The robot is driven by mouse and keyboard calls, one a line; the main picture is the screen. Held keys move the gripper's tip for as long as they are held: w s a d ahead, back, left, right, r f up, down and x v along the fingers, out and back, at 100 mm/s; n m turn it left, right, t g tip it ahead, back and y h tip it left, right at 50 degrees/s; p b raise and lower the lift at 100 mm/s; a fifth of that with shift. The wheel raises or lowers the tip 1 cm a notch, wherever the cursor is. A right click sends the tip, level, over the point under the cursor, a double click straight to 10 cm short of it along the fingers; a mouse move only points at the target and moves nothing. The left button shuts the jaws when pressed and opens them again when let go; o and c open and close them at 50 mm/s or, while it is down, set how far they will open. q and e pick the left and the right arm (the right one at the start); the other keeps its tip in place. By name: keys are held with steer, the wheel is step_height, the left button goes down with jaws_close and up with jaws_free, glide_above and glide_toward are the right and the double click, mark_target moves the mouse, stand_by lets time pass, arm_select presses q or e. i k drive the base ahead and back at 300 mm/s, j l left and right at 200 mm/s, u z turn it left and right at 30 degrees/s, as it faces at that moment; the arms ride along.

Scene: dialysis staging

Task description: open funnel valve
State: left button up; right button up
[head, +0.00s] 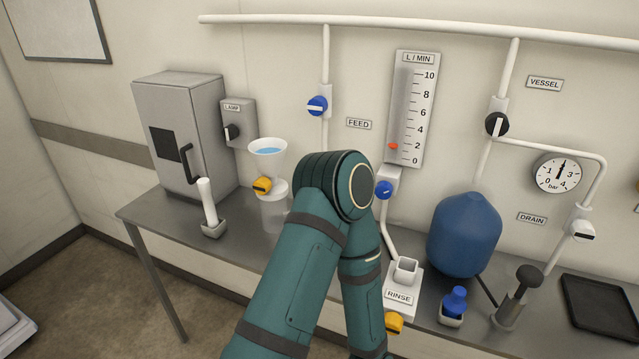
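The white funnel (280,160) stands at the back of the bench, left of centre, with blue liquid (267,151) showing in its top. A yellow valve knob (262,186) sits at the front of the funnel's lower part. I cannot tell from its angle whether the valve is open or shut. A pale translucent vessel (272,212) is below it, partly hidden by my arm. One teal arm of mine rises in the middle, bends at the elbow right of the funnel and runs down out of the picture. Neither gripper shows.
A grey cabinet (185,140) and a white upright handle (207,200) stand left of the funnel. Right of my arm are the RINSE block (400,298), a blue vessel (464,235), a small blue bottle (455,302) and a dark tray (600,305). Pipes line the wall.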

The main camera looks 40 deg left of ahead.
mark_target(262, 186)
steer(key=k+j+z, duration=0.1)
steer(key=j+z, duration=0.4)
steer(key=k+j+z, duration=0.15)
steer(key=j+z, duration=0.15)
steer(key=z, duration=0.15)
steer(key=k+j+z, duration=0.55)
steer(key=j, duration=0.2)
steer(key=k+j+z, duration=0.1)
steer(key=k+j, duration=0.25)
steer(key=k+j+z, duration=0.1)
steer(key=k+j, duration=0.2)
steer(key=k, duration=0.15)
